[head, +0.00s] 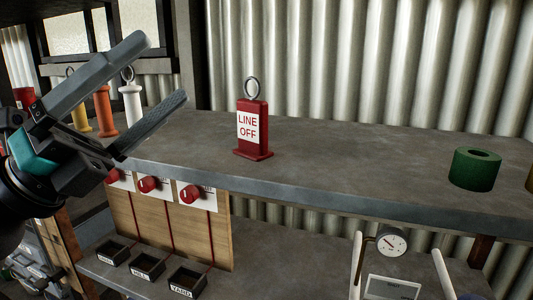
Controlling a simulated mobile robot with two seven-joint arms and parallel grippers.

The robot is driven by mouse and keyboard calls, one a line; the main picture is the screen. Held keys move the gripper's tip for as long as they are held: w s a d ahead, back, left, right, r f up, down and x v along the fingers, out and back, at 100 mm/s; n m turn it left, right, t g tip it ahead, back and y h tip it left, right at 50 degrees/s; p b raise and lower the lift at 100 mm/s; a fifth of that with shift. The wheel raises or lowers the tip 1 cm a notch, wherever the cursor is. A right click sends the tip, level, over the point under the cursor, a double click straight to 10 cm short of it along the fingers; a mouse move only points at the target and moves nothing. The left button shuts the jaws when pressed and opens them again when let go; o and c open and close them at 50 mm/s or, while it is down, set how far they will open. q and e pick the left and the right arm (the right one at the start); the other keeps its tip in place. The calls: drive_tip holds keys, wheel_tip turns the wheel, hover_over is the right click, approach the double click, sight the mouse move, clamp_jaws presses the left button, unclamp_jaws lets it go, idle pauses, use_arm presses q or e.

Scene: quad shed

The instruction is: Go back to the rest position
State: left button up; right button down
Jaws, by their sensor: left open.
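My left gripper (165,75) comes in from the left, above the grey shelf (330,160). Its two fingers are spread apart with nothing between them. A red block with a ring on top and a "LINE OFF" label (252,140) stands upright on the shelf, to the right of the gripper and apart from it. My right gripper is not in view.
White (132,103), orange (104,110) and yellow (80,115) ringed pieces stand behind my left gripper. A green cylinder (474,172) stands on the shelf at right. Below hang a wooden board (219,235) with red knobs, and a gauge (391,243). The shelf's middle right is clear.

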use_arm(q)
drive_tip(key=w+a+f+n+t+y, duration=0.45)
drive_tip(key=f+n+t+y, duration=0.2)
drive_tip(key=n+y, duration=0.6)
drive_tip(key=w+a+f+n+t+y, duration=0.4)
drive_tip(key=a+f+n+t+y, duration=0.35)
drive_tip(key=n, duration=0.85)
wheel_tip(320, 180, down, 18)
drive_tip(key=s+n+g+y, duration=0.3)
drive_tip(key=n+g+y, duration=0.25)
drive_tip(key=g, duration=0.45)
drive_tip(key=s+d+f+n+g+h, duration=0.15)
drive_tip(key=s+d+f+g, duration=0.35)
drive_tip(key=s+f, duration=0.5)
drive_tip(key=s+d+f+n+g+h, duration=0.1)
drive_tip(key=s+d+f+g+h, duration=0.15)
drive_tip(key=s+f+g, duration=0.55)
drive_tip(key=s+f, duration=0.2)
drive_tip(key=f, duration=1)
drive_tip(key=s+f, duration=0.2)
drive_tip(key=f, duration=1.1)
drive_tip(key=s+a+f+g, duration=0.1)
drive_tip(key=s+a+f, duration=0.1)
drive_tip(key=s+f, duration=1.1)
drive_tip(key=shift+s+a, duration=0.2)
drive_tip(key=shift+s, duration=0.7)
